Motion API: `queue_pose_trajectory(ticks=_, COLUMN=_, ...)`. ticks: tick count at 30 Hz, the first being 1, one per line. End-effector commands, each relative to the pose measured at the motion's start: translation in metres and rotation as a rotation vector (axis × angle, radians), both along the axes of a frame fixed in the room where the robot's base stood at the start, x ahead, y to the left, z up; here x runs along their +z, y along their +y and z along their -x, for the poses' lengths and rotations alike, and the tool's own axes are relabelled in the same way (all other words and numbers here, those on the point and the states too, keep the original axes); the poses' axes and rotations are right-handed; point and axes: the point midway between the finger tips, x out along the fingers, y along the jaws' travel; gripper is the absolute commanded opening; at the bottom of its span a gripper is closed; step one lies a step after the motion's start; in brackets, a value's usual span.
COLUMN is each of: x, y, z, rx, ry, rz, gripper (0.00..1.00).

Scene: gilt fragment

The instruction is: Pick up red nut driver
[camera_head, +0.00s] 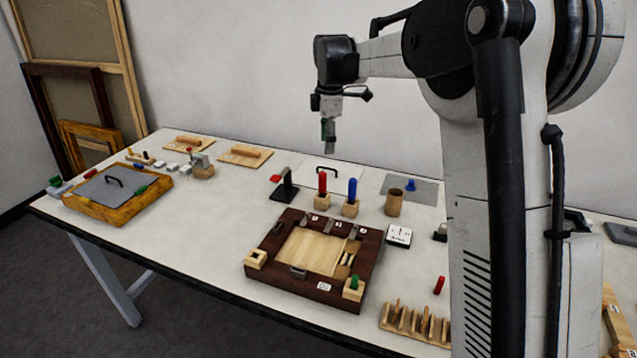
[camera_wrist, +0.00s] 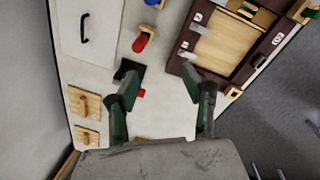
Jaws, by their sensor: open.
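A red-handled driver (camera_head: 322,183), which looks like the red nut driver, stands upright in a small wooden block (camera_head: 321,203) behind the dark-framed board. In the wrist view its red handle (camera_wrist: 140,44) is ahead of the fingers and a little left, apart from them. A blue-handled driver (camera_head: 352,189) stands in its own block just to the right. My gripper (camera_head: 328,148) is high above the table, pointing down, clear of the drivers. In the wrist view its green-padded fingers (camera_wrist: 168,88) are spread with nothing between them.
The dark-framed board (camera_head: 256,280) lies in front of the drivers. A black stand (camera_head: 285,190) is left of the red driver, and a wooden cup (camera_head: 394,203) is right of the blue one. Another red piece (camera_head: 439,285) is by a slotted rack (camera_head: 413,325). The table's left middle is clear.

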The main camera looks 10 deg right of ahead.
Motion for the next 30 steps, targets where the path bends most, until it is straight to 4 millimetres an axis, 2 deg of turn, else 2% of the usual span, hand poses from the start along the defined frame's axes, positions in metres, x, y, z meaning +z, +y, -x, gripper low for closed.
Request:
queue_pose_trajectory(ticks=1, x=-0.009, y=-0.001, z=-0.013, rx=0.041, ry=0.016, rz=0.003, gripper=0.43)
queue_pose_trajectory(ticks=3, x=-0.021, y=-0.002, z=-0.027, rx=0.101, ry=0.036, rz=0.007, gripper=0.43)
queue_pose_trajectory(ticks=10, x=-0.051, y=-0.005, z=-0.056, rx=0.244, ry=0.087, rz=0.012, gripper=0.43)
queue_pose_trajectory(ticks=17, x=-0.067, y=-0.005, z=-0.062, rx=0.282, ry=0.101, rz=0.012, gripper=0.43)
queue_pose_trajectory(ticks=27, x=-0.125, y=-0.005, z=-0.062, rx=0.281, ry=0.100, rz=0.012, gripper=0.43)
queue_pose_trajectory(ticks=30, x=-0.136, y=-0.005, z=-0.062, rx=0.281, ry=0.100, rz=0.012, gripper=0.43)
